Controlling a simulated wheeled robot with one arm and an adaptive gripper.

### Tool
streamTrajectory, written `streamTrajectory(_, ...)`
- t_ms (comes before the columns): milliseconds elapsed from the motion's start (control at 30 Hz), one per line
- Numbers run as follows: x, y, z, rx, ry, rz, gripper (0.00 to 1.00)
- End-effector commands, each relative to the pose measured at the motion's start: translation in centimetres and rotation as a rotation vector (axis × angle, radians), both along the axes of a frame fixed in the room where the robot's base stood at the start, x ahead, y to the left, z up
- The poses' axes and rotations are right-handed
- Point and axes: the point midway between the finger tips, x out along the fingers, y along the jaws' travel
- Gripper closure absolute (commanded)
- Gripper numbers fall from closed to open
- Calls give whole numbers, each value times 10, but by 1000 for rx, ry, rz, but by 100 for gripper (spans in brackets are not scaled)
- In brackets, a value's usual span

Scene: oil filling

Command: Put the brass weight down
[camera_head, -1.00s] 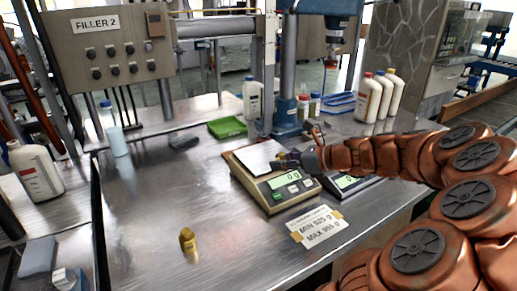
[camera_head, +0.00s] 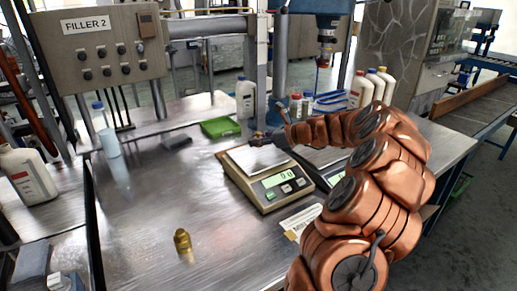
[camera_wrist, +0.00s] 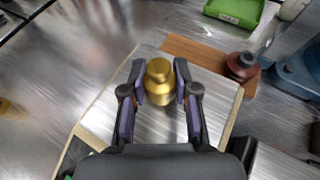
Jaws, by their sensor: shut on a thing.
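My gripper (camera_wrist: 160,95) is shut on a brass weight (camera_wrist: 159,78), a gold cylinder with a narrower knob, in the wrist view. It is over the pale pan of the scale. In the head view my gripper (camera_head: 264,138) is at the back edge of the pan (camera_head: 258,157), and the held weight cannot be made out there. The scale (camera_head: 270,186) has a lit green display that appears to read 0. I cannot tell how high the weight is above the pan. A second brass weight (camera_head: 182,241) stands upright on the steel table at the front left.
A green tray (camera_head: 220,127) and a dark flat object (camera_head: 176,141) lie behind and left of the scale. White bottles (camera_head: 247,98) stand at the back. The table's left middle is clear.

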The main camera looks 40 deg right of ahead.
Motion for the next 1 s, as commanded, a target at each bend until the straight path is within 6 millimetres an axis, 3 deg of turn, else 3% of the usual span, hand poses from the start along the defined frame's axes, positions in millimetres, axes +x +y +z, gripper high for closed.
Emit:
streamTrajectory(167, 2, -1, -6, 2, 0, -1, 100)
streamTrajectory(400, 2, -1, -34, 2, 1, 1, 100)
streamTrajectory(767, 2, -1, -37, 0, -1, 0, 100)
streamTrajectory(800, 2, -1, -37, 0, -1, 0, 68)
streamTrajectory(1000, 2, -1, -37, 0, 0, 0, 48)
